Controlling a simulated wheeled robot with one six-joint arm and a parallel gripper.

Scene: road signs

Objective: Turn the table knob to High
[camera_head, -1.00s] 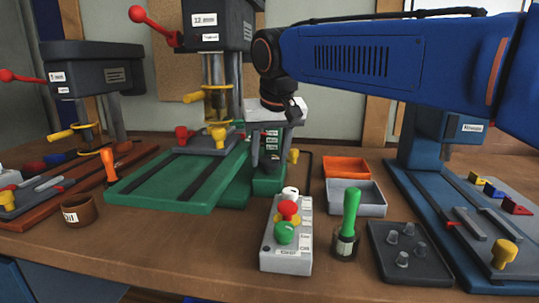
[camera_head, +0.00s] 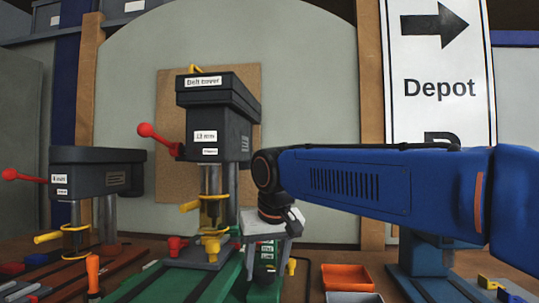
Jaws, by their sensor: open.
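My gripper (camera_head: 268,258) points down in front of the taller drill press (camera_head: 209,120), its pale fingers apart. Between the fingers shows a small upright plate (camera_head: 267,249) with several labels too small to read, above a green block (camera_head: 265,288). A dark part lies low between the fingers; I cannot tell if it is a knob or whether the fingers touch it. A yellow knob (camera_head: 291,265) stands just right of the fingers. A red knob (camera_head: 177,244) and another yellow knob (camera_head: 211,247) sit at the press's table, left of my gripper. Which is the table knob is unclear.
A smaller drill press (camera_head: 97,173) with a red lever stands at the left. An orange tray (camera_head: 346,277) is on the bench right of my gripper. A blue machine (camera_head: 422,260) stands farther right, under a large Depot sign (camera_head: 440,85).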

